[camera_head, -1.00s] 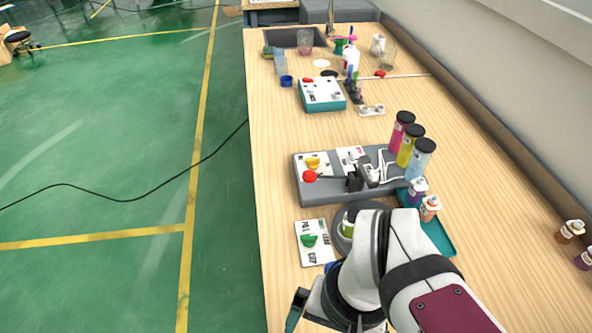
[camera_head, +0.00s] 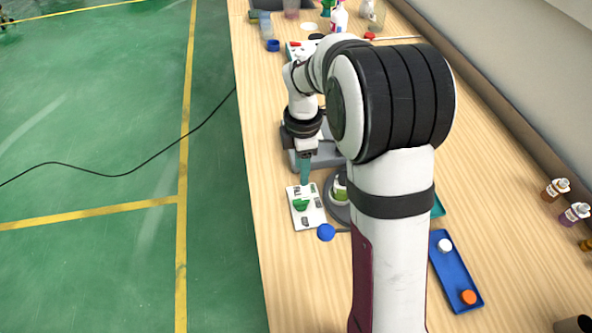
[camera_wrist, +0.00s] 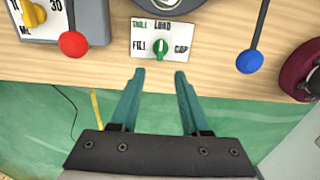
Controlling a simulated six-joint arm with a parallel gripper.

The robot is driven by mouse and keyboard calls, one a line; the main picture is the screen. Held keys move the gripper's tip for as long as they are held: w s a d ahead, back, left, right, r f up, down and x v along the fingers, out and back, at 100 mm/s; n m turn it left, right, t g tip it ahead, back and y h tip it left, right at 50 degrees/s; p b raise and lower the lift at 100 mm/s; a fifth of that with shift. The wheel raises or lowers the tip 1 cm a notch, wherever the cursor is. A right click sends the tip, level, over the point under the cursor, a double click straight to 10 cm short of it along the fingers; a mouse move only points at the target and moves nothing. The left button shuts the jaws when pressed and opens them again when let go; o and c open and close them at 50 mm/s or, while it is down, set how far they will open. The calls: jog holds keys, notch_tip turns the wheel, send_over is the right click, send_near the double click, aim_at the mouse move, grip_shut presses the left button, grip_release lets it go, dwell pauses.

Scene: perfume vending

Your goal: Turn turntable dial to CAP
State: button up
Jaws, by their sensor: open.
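The green dial (camera_head: 300,204) sits on a white plate (camera_head: 312,219) on the wooden table. In the wrist view the dial (camera_wrist: 159,50) stands between the printed words FILL at left, LOAD at top and CAP at right, with its white mark pointing up, roughly toward LOAD. My gripper (camera_wrist: 159,73) is open and empty, its two teal fingers apart on the near side of the plate. The dial lies beyond the fingertips, about midway between them. In the head view my gripper (camera_head: 305,170) is over the plate's far edge; its fingers look merged there.
A red ball handle (camera_wrist: 73,43) is left of the plate and a blue ball handle (camera_wrist: 249,61) right of it. The grey turntable (camera_head: 333,211) with a bottle (camera_head: 340,190) is close beside the plate. A blue tray (camera_head: 447,262) holds caps. My arm hides much of the table.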

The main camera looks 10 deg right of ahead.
aim_at(301, 200)
notch_tip(301, 200, down, 12)
dwell(0.3)
grip_shut()
